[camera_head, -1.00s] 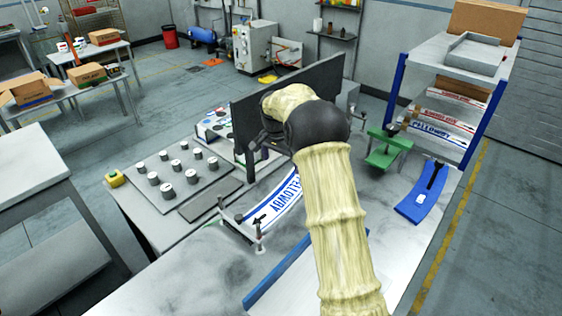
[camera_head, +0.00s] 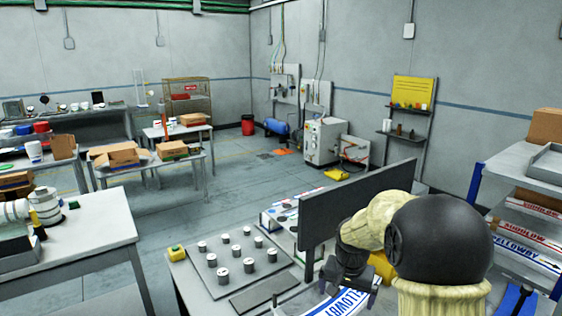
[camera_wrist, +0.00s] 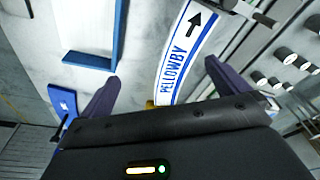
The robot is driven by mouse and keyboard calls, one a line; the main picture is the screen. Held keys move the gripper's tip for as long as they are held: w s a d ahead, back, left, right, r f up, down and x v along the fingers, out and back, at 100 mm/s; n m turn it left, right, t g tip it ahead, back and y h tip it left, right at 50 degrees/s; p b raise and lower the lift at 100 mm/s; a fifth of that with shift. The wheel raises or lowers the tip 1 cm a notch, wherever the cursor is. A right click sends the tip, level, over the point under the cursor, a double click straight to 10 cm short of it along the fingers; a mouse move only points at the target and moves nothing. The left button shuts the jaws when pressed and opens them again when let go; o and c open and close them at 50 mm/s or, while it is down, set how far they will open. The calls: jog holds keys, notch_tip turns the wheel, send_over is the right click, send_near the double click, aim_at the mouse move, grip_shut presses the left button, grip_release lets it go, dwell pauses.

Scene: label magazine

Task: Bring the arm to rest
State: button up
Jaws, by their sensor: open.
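My arm rises at the lower right of the head view, bent at a dark round joint, in a pale ribbed cover. My gripper (camera_head: 348,286) points down over the workbench, near a white label with blue "PELLOWBY" print (camera_head: 340,303). In the wrist view my gripper's two dark fingers stand wide apart, with nothing between them in grasp. The curved label (camera_wrist: 176,62) shows beyond them, its arrow pointing away. I cannot tell the height of the fingers above it.
A dark upright panel (camera_head: 362,205) stands close behind my gripper. A plate of several metal cylinders (camera_head: 232,262) lies to the left. A shelf rack (camera_head: 500,170) with labels stands at the right. A blue strip (camera_wrist: 92,60) lies on the bench. Floor is open beyond the bench.

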jog(key=s+a+f+n, duration=0.1)
jog(key=s+n, duration=0.3)
jog(key=s, duration=1.5)
jog(key=shift+s+f+n+t+y, duration=0.2)
jog(key=shift+s+n+t+y, duration=0.1)
jog(key=shift+s+n, duration=0.1)
